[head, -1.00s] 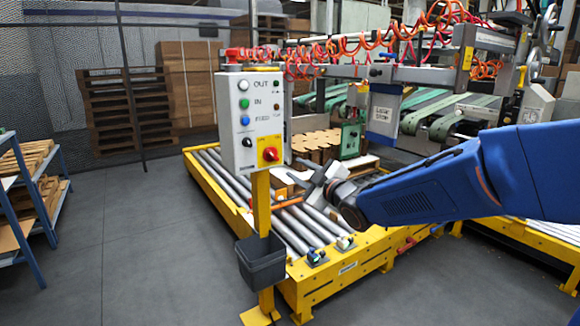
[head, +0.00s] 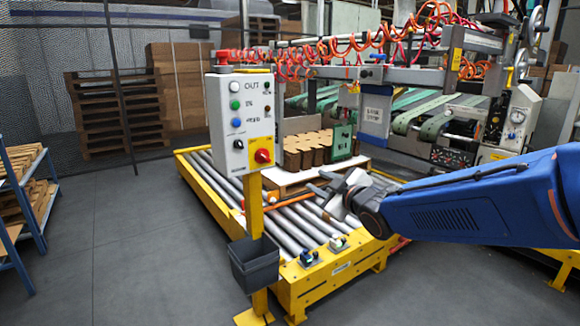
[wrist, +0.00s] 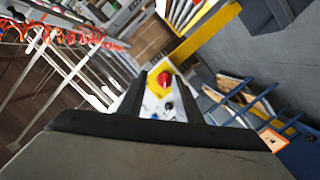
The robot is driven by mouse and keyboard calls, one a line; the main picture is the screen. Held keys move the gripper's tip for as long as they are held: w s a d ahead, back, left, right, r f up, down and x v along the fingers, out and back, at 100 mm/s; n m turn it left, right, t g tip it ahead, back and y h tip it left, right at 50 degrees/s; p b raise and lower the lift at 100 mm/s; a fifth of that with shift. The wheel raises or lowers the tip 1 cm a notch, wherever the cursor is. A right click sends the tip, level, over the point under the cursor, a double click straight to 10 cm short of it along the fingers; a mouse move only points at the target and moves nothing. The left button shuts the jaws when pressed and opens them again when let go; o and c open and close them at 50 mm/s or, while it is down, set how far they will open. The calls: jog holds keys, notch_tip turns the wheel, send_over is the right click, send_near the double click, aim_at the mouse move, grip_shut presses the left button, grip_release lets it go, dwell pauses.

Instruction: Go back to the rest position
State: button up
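My gripper (head: 316,182) is in the air right of the control box, above the roller conveyor. Its two fingers (wrist: 162,100) stand apart in the wrist view with nothing held between them. The white control box (head: 240,120) is on a yellow post and has several buttons and a red rotary knob (head: 262,156) on a yellow plate. In the wrist view the red knob (wrist: 158,78) appears between the fingers, farther off, and the gripper is apart from it. My blue arm reaches in from the right.
The roller conveyor (head: 291,228) with yellow rails lies below my gripper. A stack of brown blanks (head: 307,150) sits on a pallet behind it. A dark bin (head: 254,262) hangs on the post. A blue shelf rack (head: 22,190) stands left. Grey floor between is clear.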

jog(key=s+d+f+m+g+h, duration=0.25)
jog(key=s+d+m+h, duration=0.2)
jog(key=s+d, duration=0.4)
jog(key=s+d+f+m+g, duration=0.2)
jog(key=s+d+f, duration=0.1)
jog(key=s, duration=0.6)
jog(key=s+d+f+m+g+h, duration=0.1)
jog(key=s+d+f+m+g, duration=0.2)
jog(key=s, duration=0.6)
jog(key=s+d+f+m+g+h, duration=0.1)
jog(key=s+d+f+m+g, duration=0.1)
jog(key=s+d+f, duration=0.3)
jog(key=s+f+m, duration=0.1)
jog(key=s, duration=0.3)
jog(key=shift+s, duration=0.2)
